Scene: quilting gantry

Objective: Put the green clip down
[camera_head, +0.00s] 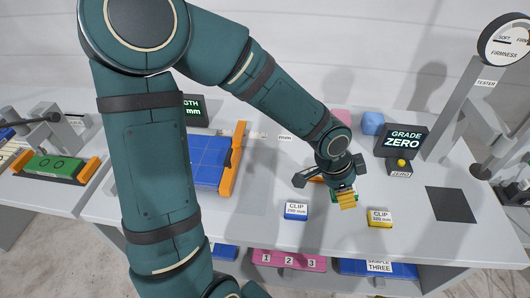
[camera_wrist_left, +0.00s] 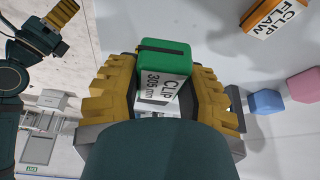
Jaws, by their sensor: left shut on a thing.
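The green clip (camera_wrist_left: 165,62), with a white label reading CLIP 305 mm, is between the yellow fingers of my left gripper (camera_wrist_left: 160,95) in the left wrist view. The gripper is shut on it. In the head view my left gripper (camera_head: 345,196) points down over the white table, right of centre, and hides most of the clip; only slivers of green show. I cannot tell whether the clip touches the table. Another teal arm's gripper (camera_wrist_left: 58,18), apparently my right, shows at the wrist view's upper left; its opening is unclear.
A blue clip (camera_head: 296,211) lies left of the gripper and a yellow clip (camera_head: 380,217) lies right. An orange CLIP FLAW block (camera_wrist_left: 275,15) is close by. Pink (camera_head: 341,117) and blue (camera_head: 372,123) cubes stand behind. A dark square (camera_head: 450,204) lies right, with bare table around it.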

